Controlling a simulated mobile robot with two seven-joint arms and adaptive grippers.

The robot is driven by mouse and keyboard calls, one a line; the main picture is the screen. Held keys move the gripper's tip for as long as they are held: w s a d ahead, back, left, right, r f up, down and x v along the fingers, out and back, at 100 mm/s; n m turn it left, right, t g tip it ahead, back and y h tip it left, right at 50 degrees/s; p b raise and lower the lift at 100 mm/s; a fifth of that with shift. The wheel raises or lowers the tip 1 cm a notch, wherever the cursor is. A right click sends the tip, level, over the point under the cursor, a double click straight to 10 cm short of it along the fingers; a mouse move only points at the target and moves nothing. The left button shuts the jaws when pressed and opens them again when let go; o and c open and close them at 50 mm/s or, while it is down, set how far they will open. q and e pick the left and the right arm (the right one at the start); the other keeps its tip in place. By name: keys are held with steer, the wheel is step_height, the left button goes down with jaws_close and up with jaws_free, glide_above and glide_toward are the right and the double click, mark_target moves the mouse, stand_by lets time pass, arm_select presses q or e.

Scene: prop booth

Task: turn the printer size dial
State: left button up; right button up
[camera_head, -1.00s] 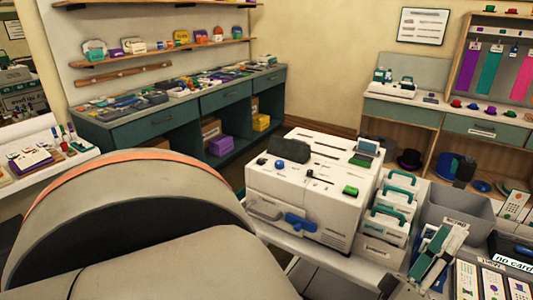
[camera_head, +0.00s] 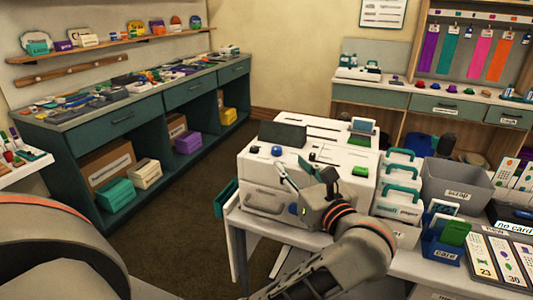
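The white printer (camera_head: 345,158) stands on a white table in the middle of the view. A blue round knob (camera_head: 277,150) sits at its top front edge, with a small dark knob (camera_head: 312,157) to its right. I cannot tell which is the size dial. A green button (camera_head: 360,171) is further right. My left gripper (camera_head: 304,170) is at the printer's front, just below and in front of these knobs. Its fingers look apart with nothing between them. I cannot tell whether it touches the printer. My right gripper is not in view.
Stacked white cases with teal handles (camera_head: 402,173) stand close right of the printer. A grey bin (camera_head: 455,185) and a blue card box (camera_head: 442,248) are beyond them. Open floor (camera_head: 180,225) lies left of the table. Teal cabinets (camera_head: 125,120) line the left wall.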

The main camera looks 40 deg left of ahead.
mark_target(279, 150)
arm_select(q)
steer(key=x, duration=0.7)
steer(key=shift+w+a, duration=0.1)
steer(key=shift+a, duration=0.1)
jaws_close()
